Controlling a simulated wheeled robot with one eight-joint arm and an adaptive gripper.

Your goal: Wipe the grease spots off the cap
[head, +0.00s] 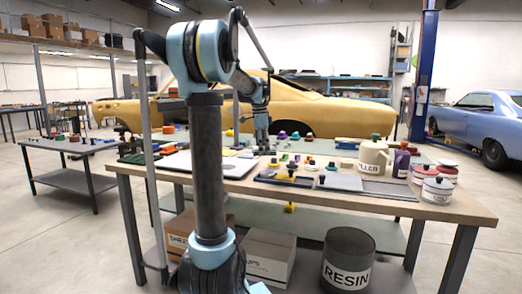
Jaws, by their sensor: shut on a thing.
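My gripper (262,147) points down over the middle of the workbench (460,207), low among small parts. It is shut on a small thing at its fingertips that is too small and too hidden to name. Several small coloured caps or knobs stand just right of it, among them a purple one (282,135) and an orange one (310,137). More small parts lie in front of it. I cannot tell which piece is the cap, and no grease spots can be made out at this size.
A pale flat panel (208,164) lies left. A resin drum (347,259) and boxes stand below. A yellow car shell (335,110) is behind.

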